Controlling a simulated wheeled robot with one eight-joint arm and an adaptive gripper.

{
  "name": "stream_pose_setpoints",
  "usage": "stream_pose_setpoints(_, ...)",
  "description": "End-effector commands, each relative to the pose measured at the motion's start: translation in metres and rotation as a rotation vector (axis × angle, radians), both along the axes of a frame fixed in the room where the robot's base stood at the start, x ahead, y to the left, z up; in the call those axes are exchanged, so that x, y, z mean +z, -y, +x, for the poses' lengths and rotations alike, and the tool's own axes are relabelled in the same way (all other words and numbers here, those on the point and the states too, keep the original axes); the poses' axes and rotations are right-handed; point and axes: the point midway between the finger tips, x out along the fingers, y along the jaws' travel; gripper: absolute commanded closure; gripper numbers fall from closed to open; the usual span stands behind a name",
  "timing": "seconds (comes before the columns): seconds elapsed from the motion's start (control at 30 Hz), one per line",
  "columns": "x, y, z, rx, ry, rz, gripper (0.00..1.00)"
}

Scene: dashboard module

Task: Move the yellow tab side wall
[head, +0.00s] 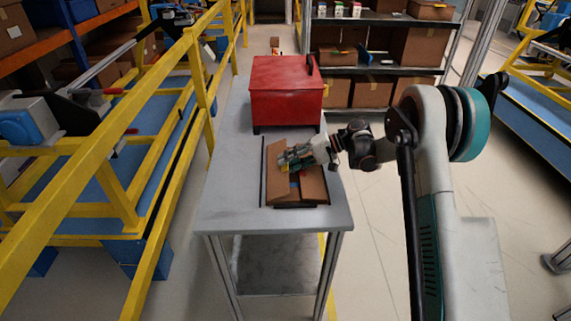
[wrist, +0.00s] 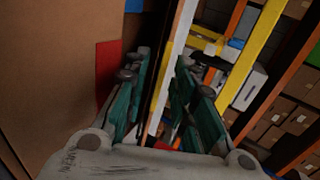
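The dashboard module lies on the grey table as brown wall panels over a black base (head: 295,206). One brown panel (head: 314,184) is on its right side, and another brown part (head: 275,149) shows at the back left. My gripper (head: 284,160) is over the module's left part. In the wrist view its green-padded fingers (wrist: 160,95) are apart, with a dark panel edge and background between them. A large brown panel (wrist: 50,60) fills the left, with a red patch (wrist: 107,72) and a blue patch (wrist: 134,6). I cannot clearly make out a yellow tab; the gripper hides part of the module.
A red box (head: 286,92) stands on the grey table (head: 225,205) behind the module. The table's front and left are clear. A yellow railing (head: 125,135) runs along the left, and shelves with cardboard boxes (head: 372,92) stand behind.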

Motion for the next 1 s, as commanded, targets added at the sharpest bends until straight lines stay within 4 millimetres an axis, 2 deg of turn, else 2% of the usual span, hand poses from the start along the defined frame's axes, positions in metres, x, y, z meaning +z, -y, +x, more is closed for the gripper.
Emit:
stream_pose_setpoints(0.3,0.028,0.059,0.004,-0.004,0.0,0.0,0.76)
stream_pose_setpoints(0.5,0.041,0.085,0.006,-0.003,-0.001,0.0,0.76)
stream_pose_setpoints(0.7,0.046,0.094,0.006,-0.001,0.0,0.0,0.76)
stream_pose_setpoints(0.93,0.046,0.095,0.006,-0.001,0.0,0.0,0.76)
stream_pose_setpoints(0.97,0.046,0.095,0.006,-0.001,0.0,0.0,0.8)
stream_pose_setpoints(1.0,0.046,0.095,0.005,0.0,0.001,-0.002,0.89)
